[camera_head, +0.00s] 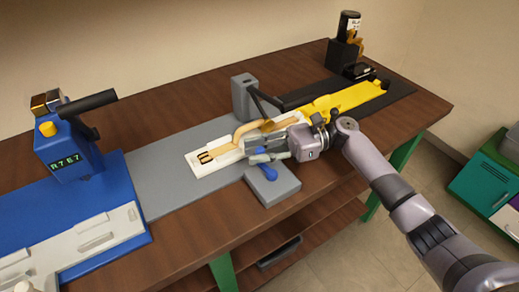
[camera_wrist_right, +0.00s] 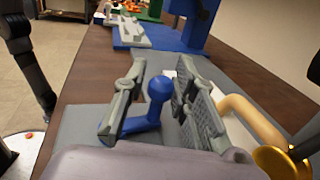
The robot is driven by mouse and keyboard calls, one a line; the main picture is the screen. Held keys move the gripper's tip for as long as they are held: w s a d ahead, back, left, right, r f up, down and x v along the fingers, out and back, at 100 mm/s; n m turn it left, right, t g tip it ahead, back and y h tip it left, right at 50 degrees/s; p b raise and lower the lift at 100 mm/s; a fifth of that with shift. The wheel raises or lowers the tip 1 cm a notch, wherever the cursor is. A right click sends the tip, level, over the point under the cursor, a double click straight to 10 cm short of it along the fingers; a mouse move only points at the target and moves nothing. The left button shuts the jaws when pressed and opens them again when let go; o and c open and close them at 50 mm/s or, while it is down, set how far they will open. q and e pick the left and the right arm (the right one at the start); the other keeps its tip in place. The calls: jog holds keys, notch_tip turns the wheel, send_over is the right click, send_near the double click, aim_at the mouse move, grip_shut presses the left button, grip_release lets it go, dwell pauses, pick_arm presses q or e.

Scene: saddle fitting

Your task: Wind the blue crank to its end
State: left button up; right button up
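The blue crank (camera_head: 266,172) sits on a grey block (camera_head: 277,190) at the front edge of the bench. Its blue arm and upright round knob (camera_wrist_right: 159,88) show in the right wrist view. My right gripper (camera_head: 258,149) is over the crank in the head view and partly covers it. In the wrist view its two fingers (camera_wrist_right: 160,68) stand apart on either side of the knob, with gaps visible on both sides, so it looks open and not clamped. My left gripper is not in view.
A white and tan fixture (camera_head: 205,161) lies just behind the crank, with a grey post (camera_head: 244,97) behind it. A yellow piece (camera_head: 345,99) lies to the right. A blue press (camera_head: 68,150) with a black lever stands at the left. The grey mat (camera_head: 165,165) between is clear.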

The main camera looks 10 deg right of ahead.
jog(key=shift+o, duration=1.2)
jog(key=shift+d, duration=0.2)
jog(key=d, duration=1.1)
jog(key=shift+w+d, duration=0.4)
